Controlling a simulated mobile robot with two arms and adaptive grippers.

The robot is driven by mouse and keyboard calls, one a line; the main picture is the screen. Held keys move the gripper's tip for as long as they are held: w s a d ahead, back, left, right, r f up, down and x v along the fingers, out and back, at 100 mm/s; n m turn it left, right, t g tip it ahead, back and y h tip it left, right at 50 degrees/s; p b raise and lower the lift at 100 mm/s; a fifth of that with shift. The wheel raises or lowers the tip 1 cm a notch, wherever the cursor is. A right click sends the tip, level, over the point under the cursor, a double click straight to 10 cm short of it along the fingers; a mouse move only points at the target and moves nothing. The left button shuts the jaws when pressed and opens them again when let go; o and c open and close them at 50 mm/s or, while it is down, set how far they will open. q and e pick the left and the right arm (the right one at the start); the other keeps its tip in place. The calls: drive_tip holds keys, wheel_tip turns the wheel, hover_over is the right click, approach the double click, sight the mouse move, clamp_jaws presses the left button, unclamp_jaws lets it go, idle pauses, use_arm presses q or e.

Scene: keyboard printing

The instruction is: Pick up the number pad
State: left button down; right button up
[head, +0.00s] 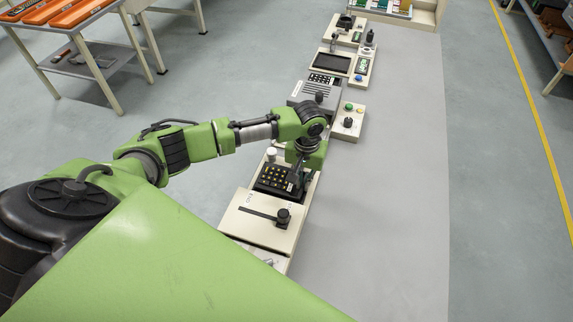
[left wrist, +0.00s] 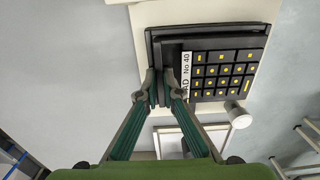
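The number pad (head: 270,183) is a black keypad with yellow-marked keys, set in a cream console on the bench. In the left wrist view the number pad (left wrist: 222,72) shows a white label reading "PAD No 40" along its side. My left gripper (head: 298,176) reaches down at the pad's right side in the head view. In the left wrist view the left gripper's (left wrist: 160,88) fingertips are close together with the pad's dark edge between them, at the labelled side. The gripper appears shut on that edge. My right gripper is not in view.
A cream panel with a slot and black knob (head: 262,218) lies in front of the pad. A grey unit (head: 318,92) and a small button box (head: 348,121) stand behind it. In the left wrist view a white cylinder (left wrist: 238,115) is beside the pad. The grey bench (head: 395,170) is clear to the right.

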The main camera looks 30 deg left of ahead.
use_arm(q)
drive_tip(key=shift+r, duration=0.1)
drive_tip(key=shift+w+r, duration=0.1)
drive_tip(key=shift+r, duration=0.1)
wheel_tip(320, 180, up, 2)
drive_tip(key=shift+r+b, duration=0.1)
drive_tip(key=shift+b, duration=0.65)
drive_tip(key=s+a+r, duration=0.1)
drive_tip(key=s+r, duration=0.1)
drive_tip(key=r, duration=0.1)
drive_tip(key=s+a+r, duration=0.1)
drive_tip(key=r, duration=0.1)
drive_tip(key=shift+s+a+b, duration=0.25)
drive_tip(key=shift+a+b, duration=0.05)
drive_tip(key=shift+b, duration=0.1)
drive_tip(key=s+a+r+b, duration=0.2)
drive_tip(key=s+a+r, duration=0.3)
drive_tip(key=s, duration=0.3)
drive_tip(key=shift+a+r, duration=0.15)
drive_tip(key=shift+s, duration=0.1)
